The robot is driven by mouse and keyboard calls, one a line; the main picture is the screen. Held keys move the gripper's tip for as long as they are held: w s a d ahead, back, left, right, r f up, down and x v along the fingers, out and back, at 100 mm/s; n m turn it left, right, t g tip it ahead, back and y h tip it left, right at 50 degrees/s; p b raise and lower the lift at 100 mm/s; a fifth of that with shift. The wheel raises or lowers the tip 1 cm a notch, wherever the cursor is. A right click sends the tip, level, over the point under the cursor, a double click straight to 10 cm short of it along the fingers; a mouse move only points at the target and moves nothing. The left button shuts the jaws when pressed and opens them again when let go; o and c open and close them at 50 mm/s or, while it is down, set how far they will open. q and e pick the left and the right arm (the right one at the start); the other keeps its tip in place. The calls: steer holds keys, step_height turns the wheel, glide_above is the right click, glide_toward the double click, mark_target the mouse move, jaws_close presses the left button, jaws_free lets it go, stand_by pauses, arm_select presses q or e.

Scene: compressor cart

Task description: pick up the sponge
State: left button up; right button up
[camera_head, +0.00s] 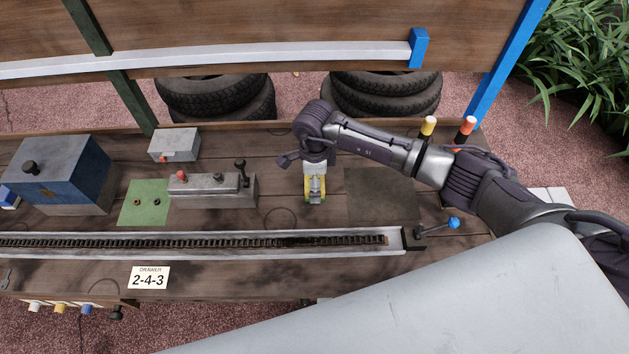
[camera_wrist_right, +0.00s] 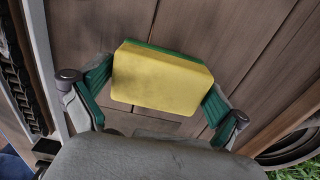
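The sponge, a yellow block with a green layer, fills the middle of the right wrist view (camera_wrist_right: 160,80). Its yellow face is toward the camera and the green shows along its far edge. My right gripper (camera_wrist_right: 160,88) has its green-padded fingers wide apart, one at each short end of the sponge. The pads are at or very near its ends; I cannot tell whether they press on it. In the head view my right gripper (camera_head: 315,196) points down low over the bench, with yellow showing around its fingers. My left gripper is not in view.
The wooden bench (camera_head: 230,270) holds a blue box (camera_head: 62,170), a grey box with a lever (camera_head: 210,189), a green plate (camera_head: 143,203) and a chain in a rail (camera_head: 200,242). A blue-knobbed lever (camera_head: 453,223) and two capped posts stand to the right.

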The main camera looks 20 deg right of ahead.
steer(key=c, duration=0.5)
steer(key=shift+r, duration=0.15)
steer(key=shift+r+b, duration=0.3)
steer(key=shift+r, duration=0.25)
steer(key=r, duration=0.1)
steer(key=r+b, duration=0.1)
steer(key=r, duration=0.1)
steer(key=shift+s, duration=0.2)
steer(key=s+r+b, duration=0.2)
steer(key=s+r, duration=0.4)
steer(key=s, duration=0.5)
steer(key=shift+s+a+r, duration=0.15)
steer(key=shift+r, duration=0.2)
